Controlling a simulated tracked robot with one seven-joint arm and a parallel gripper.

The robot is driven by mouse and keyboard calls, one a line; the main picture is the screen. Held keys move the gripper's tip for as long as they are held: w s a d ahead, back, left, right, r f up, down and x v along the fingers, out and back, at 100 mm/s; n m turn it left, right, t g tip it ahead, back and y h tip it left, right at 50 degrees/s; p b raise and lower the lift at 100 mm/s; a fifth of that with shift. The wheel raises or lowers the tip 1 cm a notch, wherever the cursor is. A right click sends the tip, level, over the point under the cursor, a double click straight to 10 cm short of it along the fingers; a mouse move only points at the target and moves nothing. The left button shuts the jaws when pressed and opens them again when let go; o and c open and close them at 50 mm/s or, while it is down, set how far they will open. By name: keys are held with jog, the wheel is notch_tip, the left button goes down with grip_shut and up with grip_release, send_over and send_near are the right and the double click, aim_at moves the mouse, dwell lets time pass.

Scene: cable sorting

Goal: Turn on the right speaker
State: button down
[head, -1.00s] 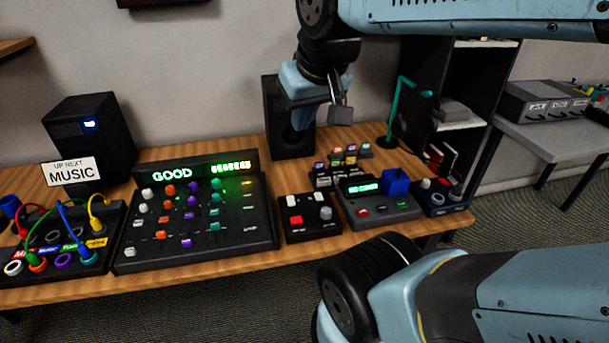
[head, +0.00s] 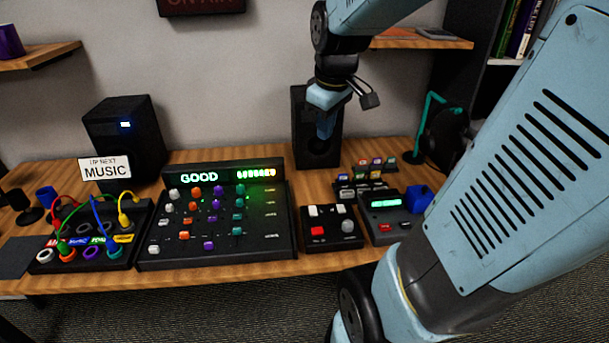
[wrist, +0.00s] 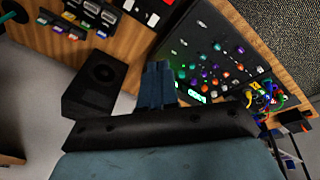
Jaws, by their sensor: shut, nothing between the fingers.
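The right speaker (head: 316,150) is a black box standing upright at the back of the desk in the head view, partly hidden behind my gripper. No lit light shows on its visible front. It also shows in the wrist view (wrist: 92,95), left of my fingers, with a round cone. My gripper (head: 325,130) is shut and empty in front of the speaker's upper part; whether it touches cannot be told. In the wrist view the shut fingers (wrist: 158,78) show at the centre. The left speaker (head: 122,150) has a lit blue-white light on its front.
The mixer (head: 215,248) with a green "GOOD" display fills the desk's middle. A patch box with coloured cables (head: 50,258) is at left, below a "MUSIC" sign (head: 104,168). A small button box (head: 330,238), a green lamp (head: 428,110) and a blue cube (head: 420,198) are at right.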

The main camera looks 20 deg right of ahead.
jog(key=w+d+f+n+g, duration=0.2)
jog(key=w+d+f+n, duration=0.35)
jog(key=f, duration=0.35)
jog(key=n+g, duration=0.2)
jog(key=n, duration=0.2)
send_over(342, 210)
jog(key=w, duration=0.2)
notch_tip(342, 210, down, 8)
jog(key=f, duration=0.1)
jog(key=shift+d+r+m+y, duration=0.25)
jog(key=shift+y, duration=0.15)
jog(key=f, duration=0.4)
jog(key=s+f, duration=0.1)
jog(key=f, duration=0.9)
jog(key=shift+s+a, duration=0.25)
jog(key=shift+s, duration=0.15)
jog(key=shift+w, duration=0.1)
jog(key=shift+s, duration=0.2)
jog(key=shift+w, duration=0.15)
